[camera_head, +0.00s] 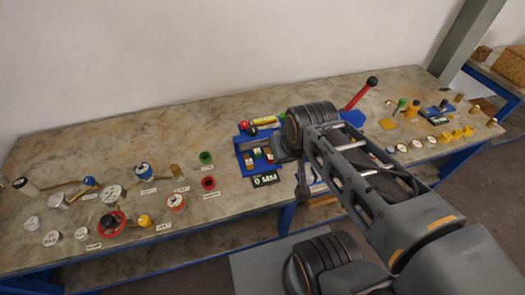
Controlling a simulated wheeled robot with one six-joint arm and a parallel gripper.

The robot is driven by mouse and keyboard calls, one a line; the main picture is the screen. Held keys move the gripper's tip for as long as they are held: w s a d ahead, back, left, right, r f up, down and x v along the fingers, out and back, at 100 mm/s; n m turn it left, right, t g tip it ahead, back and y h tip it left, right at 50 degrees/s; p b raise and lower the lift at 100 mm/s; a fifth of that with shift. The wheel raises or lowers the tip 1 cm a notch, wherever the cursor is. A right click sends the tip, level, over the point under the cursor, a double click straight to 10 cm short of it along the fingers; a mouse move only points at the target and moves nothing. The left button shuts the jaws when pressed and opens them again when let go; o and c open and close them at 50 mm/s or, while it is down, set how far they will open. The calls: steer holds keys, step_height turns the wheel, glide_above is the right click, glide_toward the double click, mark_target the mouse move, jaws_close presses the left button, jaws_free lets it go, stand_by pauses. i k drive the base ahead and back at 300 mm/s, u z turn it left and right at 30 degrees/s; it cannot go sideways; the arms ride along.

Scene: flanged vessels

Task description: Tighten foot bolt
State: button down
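My arm reaches in from the lower right, over the middle of the workbench (110,235). A narrow dark part at its end, seemingly my gripper (302,186), points down at the right side of a blue-framed fixture (241,155). My arm's joint and link cover most of it, so its fingers and anything between them cannot be made out. The fixture holds small red, green and white pieces, and a display reading "0 MM" (265,180) lies at its front. I cannot pick out the foot bolt; it may be too small or hidden behind my arm.
A red lever with a black knob (361,92) rises right of my arm. Labelled gauges and valves, one with a red handwheel (108,224), crowd the bench's left. Small yellow blocks (456,134) and another dark display (438,120) stand right. The front middle edge looks clear.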

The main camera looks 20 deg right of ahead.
mark_target(253, 130)
steer(key=z, duration=0.5)
steer(key=k, duration=1.2)
steer(key=u, duration=0.4)
steer(key=i, duration=0.85)
steer(key=u, duration=0.6)
steer(key=i, duration=0.5)
